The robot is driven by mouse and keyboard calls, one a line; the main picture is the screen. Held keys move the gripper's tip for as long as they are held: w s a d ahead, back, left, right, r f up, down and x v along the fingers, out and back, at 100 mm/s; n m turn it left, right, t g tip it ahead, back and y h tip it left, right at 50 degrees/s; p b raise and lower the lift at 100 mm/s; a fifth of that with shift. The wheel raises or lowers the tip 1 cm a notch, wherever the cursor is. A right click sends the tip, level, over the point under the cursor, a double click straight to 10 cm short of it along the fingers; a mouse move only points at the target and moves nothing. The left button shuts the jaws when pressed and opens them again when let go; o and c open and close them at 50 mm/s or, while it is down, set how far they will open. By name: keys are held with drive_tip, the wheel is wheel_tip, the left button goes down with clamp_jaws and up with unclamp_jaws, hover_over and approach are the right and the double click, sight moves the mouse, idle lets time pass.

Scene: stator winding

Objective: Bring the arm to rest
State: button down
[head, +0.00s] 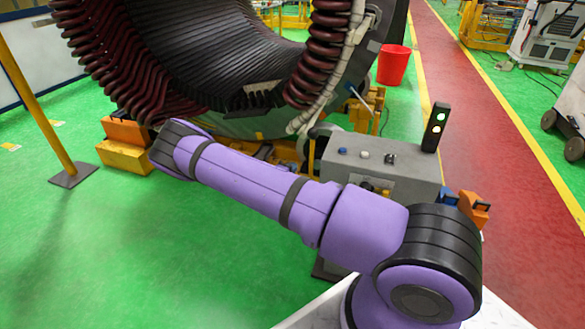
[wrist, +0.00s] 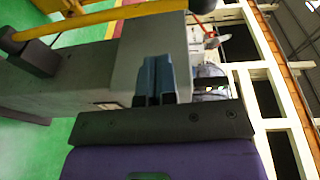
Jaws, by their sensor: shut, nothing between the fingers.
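My arm (head: 265,190) is purple with black bands. In the head view it stretches from the lower right toward the left, in front of the large stator (head: 215,60). Its far visible end is a black-capped joint near the yellow block at left; my gripper is not visible there. In the wrist view my gripper (wrist: 158,76) shows two blue-grey fingers close together, shut and empty. A grey box-like surface lies behind the fingers in that view; I cannot tell whether they touch it.
A grey control box (head: 385,165) with buttons and a signal light (head: 436,127) stands right of the arm. A yellow post (head: 35,100) stands at left, a red bucket (head: 394,65) at back right. Green floor (head: 130,250) at lower left is clear.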

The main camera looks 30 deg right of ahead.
drive_tip(key=s+a+r+m+g+y, duration=0.25)
drive_tip(key=s+r+m, duration=0.25)
drive_tip(key=r+m, duration=0.45)
drive_tip(key=s+a+r+m+g+y, duration=0.1)
drive_tip(key=s+r+m+g+y, duration=0.2)
drive_tip(key=r+m, duration=0.65)
drive_tip(key=s+a+r+m+g+y, duration=0.25)
drive_tip(key=s+r+m, duration=0.4)
drive_tip(key=r, duration=0.55)
drive_tip(key=s+a+r+m+t+y, duration=0.2)
drive_tip(key=s+a+r+m, duration=0.2)
drive_tip(key=s, duration=0.5)
drive_tip(key=s+a+r+m+t+y, duration=0.1)
drive_tip(key=s+a+r+m+y, duration=0.2)
drive_tip(key=s+r+m, duration=0.3)
drive_tip(key=s+a+r+m+t+y, duration=0.2)
drive_tip(key=s+a+r+m, duration=0.3)
drive_tip(key=s+r, duration=0.3)
drive_tip(key=shift+s+a+r+m+t+y, duration=0.25)
drive_tip(key=shift+s+a+m, duration=0.2)
drive_tip(key=shift+s, duration=1.35)
